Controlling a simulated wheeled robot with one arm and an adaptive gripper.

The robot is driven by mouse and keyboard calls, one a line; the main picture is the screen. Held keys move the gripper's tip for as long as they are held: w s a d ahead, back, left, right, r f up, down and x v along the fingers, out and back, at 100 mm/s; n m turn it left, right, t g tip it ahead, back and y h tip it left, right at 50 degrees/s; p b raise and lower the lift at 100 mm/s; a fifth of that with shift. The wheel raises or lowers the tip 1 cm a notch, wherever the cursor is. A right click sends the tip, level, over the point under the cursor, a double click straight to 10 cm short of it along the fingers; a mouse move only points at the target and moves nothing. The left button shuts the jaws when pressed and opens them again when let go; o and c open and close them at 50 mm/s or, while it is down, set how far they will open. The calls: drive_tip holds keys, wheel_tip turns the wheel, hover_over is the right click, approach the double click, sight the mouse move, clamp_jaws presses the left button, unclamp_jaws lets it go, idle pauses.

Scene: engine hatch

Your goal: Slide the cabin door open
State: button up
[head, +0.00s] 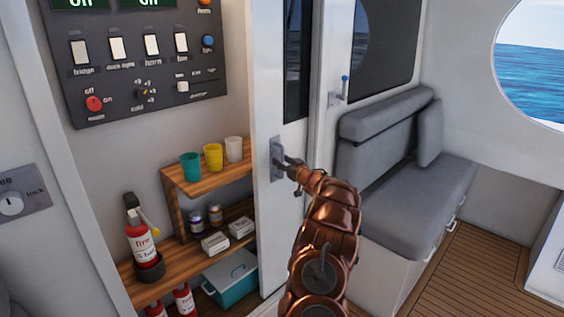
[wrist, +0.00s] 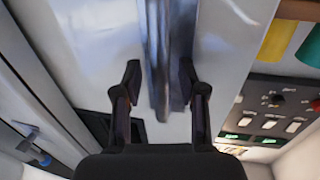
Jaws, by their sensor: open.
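The cabin door (head: 276,220) is a white panel with a dark window, standing between the shelf recess and the grey seat in the head view. Its grey metal handle (head: 277,158) is on the door's left part, and it also shows as a vertical bar in the wrist view (wrist: 164,60). My gripper (head: 289,166) is at the handle. In the wrist view my gripper (wrist: 166,78) is open, with one finger on each side of the handle bar. I cannot tell whether a finger touches it. My gripper hides part of the handle in the head view.
Left of the door are wooden shelves (head: 205,183) with cups, jars and boxes, a fire extinguisher (head: 141,246) and a switch panel (head: 145,55). A teal cooler (head: 233,280) sits low by the door. The grey seat (head: 415,205) stands to the right; wooden floor (head: 455,270) is clear beyond.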

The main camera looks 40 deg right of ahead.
drive_tip(key=shift+w, duration=0.1)
clamp_jaws()
idle(0.4)
idle(0.3)
